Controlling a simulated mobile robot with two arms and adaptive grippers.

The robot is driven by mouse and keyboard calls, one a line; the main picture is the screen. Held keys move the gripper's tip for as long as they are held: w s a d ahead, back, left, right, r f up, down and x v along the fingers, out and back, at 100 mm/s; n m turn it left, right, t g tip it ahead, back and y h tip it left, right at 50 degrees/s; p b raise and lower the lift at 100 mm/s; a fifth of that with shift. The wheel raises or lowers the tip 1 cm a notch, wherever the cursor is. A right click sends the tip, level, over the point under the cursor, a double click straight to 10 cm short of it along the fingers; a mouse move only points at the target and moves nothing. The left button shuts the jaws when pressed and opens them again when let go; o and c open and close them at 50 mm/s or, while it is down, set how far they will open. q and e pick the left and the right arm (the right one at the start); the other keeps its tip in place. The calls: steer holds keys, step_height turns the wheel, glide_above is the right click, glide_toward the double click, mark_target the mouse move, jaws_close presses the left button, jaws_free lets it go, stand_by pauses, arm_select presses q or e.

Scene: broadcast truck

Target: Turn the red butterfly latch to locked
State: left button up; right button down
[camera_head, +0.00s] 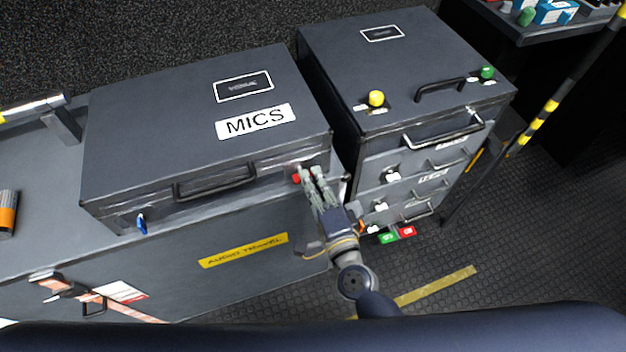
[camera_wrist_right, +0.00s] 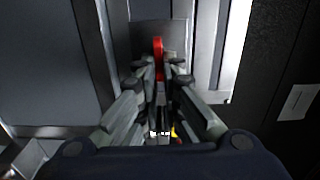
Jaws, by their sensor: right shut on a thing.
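The red butterfly latch (camera_head: 296,178) is at the right end of the front face of the dark grey MICS case (camera_head: 150,120). My right gripper (camera_head: 311,172) reaches up to it from below. In the right wrist view the red latch (camera_wrist_right: 158,58) stands upright between the fingertips of my right gripper (camera_wrist_right: 160,72), which is shut on it. The fingers hide part of the latch. A blue latch (camera_head: 141,223) hangs at the left end of the same case front. My left gripper is not in view.
The MICS case rests on a grey trunk with a yellow label (camera_head: 243,250). A drawer case (camera_head: 400,75) with yellow and green knobs stands close on the right. A yellow-black striped pole (camera_head: 545,112) is farther right. Open floor (camera_head: 530,240) lies at the lower right.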

steer(key=shift+w+d+r+m, duration=0.1)
steer(key=shift+w+r+m, duration=0.1)
steer(key=shift+m, duration=0.1)
steer(key=c, duration=1.8)
jaws_free()
steer(key=shift+o, duration=0.2)
steer(key=shift+f, duration=0.1)
steer(key=shift+f, duration=0.1)
steer(key=v, duration=1.2)
